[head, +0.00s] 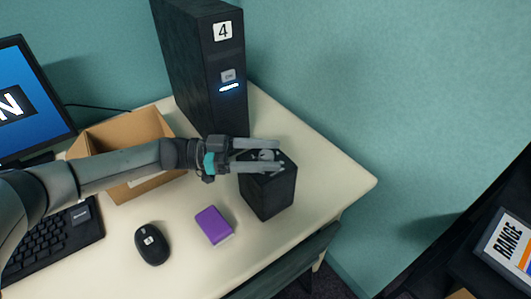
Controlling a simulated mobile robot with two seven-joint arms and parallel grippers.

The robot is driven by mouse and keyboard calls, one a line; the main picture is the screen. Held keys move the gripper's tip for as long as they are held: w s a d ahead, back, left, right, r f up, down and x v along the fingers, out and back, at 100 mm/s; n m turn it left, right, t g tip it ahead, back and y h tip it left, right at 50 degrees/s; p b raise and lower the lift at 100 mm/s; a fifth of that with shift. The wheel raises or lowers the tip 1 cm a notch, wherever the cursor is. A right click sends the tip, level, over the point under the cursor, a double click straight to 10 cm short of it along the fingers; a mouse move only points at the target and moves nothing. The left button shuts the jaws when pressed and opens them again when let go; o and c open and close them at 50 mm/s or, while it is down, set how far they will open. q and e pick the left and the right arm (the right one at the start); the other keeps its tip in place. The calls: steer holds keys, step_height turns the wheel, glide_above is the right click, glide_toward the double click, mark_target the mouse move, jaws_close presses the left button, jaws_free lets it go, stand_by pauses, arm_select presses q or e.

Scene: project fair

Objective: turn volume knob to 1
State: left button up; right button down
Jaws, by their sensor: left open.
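A black box-shaped speaker (270,197) stands near the right end of the desk, in front of the computer tower. A small grey round knob (267,155) shows on its top face, partly hidden by my gripper. My left gripper (281,155) reaches in from the left, level over the speaker's top. Its two fingers are apart, one on each side of the knob. I cannot tell whether they touch it. The knob's setting is not readable. My right gripper does not show.
The cream desk (335,180) also holds a black computer tower (205,75) marked 4, an open cardboard box (120,128), a purple box (213,225), a black mouse (152,243), a keyboard (60,240) and a monitor (40,95). Bare desk lies right of the speaker.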

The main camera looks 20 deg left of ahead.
mark_target(259, 154)
arm_select(q)
steer(key=shift+a, duration=0.35)
steer(key=v, duration=0.6)
steer(key=shift+s+a, duration=0.2)
steer(key=shift+a, duration=0.2)
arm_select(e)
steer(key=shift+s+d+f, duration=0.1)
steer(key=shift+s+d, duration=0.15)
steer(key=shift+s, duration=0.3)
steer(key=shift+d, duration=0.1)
